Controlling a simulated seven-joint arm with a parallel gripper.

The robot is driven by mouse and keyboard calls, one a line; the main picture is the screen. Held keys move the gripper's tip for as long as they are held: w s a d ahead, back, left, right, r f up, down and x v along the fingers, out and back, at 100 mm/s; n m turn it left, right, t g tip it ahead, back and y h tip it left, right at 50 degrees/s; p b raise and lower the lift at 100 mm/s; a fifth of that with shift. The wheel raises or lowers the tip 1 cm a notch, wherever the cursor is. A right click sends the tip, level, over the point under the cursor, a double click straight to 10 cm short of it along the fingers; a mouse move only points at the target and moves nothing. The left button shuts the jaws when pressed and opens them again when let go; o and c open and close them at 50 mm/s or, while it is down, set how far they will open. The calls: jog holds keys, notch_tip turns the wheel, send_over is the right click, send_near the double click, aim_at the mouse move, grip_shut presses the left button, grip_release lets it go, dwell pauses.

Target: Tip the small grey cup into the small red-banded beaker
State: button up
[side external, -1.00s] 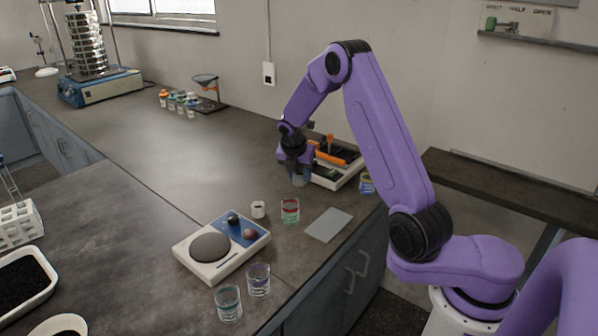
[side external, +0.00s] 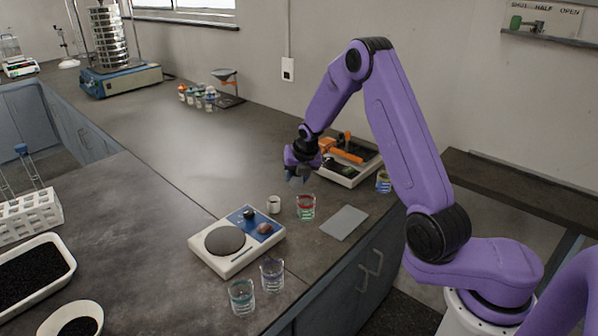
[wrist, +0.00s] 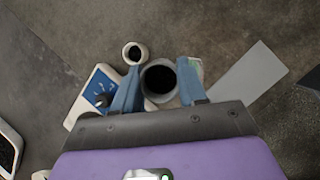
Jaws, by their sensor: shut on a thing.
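My gripper (side external: 297,174) is shut on the small grey cup (wrist: 146,84), holding it above the bench. In the wrist view the cup sits between my blue fingers (wrist: 159,84), its round mouth facing the camera and dark material inside. The small red-banded beaker (side external: 305,208) is clear glass with green below the band. It stands on the bench, just below and right of my gripper in the side view. In the wrist view the beaker (wrist: 197,66) is mostly hidden behind the cup and right finger. The cup is apart from the beaker.
A small white cup (side external: 273,204) stands left of the beaker. A balance (side external: 216,261) and two glass beakers (side external: 271,275) are nearer the camera. A grey flat plate (side external: 344,223) lies right. A tray (side external: 371,173) with orange-handled tools stands behind.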

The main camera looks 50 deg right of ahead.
jog(key=shift+d+f+t+y, duration=0.1)
jog(key=shift+f+t+y, duration=0.2)
jog(key=shift+f+t, duration=0.6)
jog(key=shift+s+f+m+t+y, duration=0.15)
jog(key=shift+m+t+y, duration=0.25)
jog(key=shift+t, duration=0.6)
jog(key=shift+r+t+y, duration=0.2)
jog(key=shift+t+y, duration=0.1)
jog(key=shift+t, duration=0.3)
jog(key=shift+r+m+t, duration=0.1)
jog(key=shift+m+t, duration=0.2)
jog(key=shift+t, duration=0.3)
jog(key=shift+y, duration=0.3)
jog(key=shift+s+t, duration=0.1)
jog(key=shift+t, duration=0.6)
jog(key=shift+d, duration=0.1)
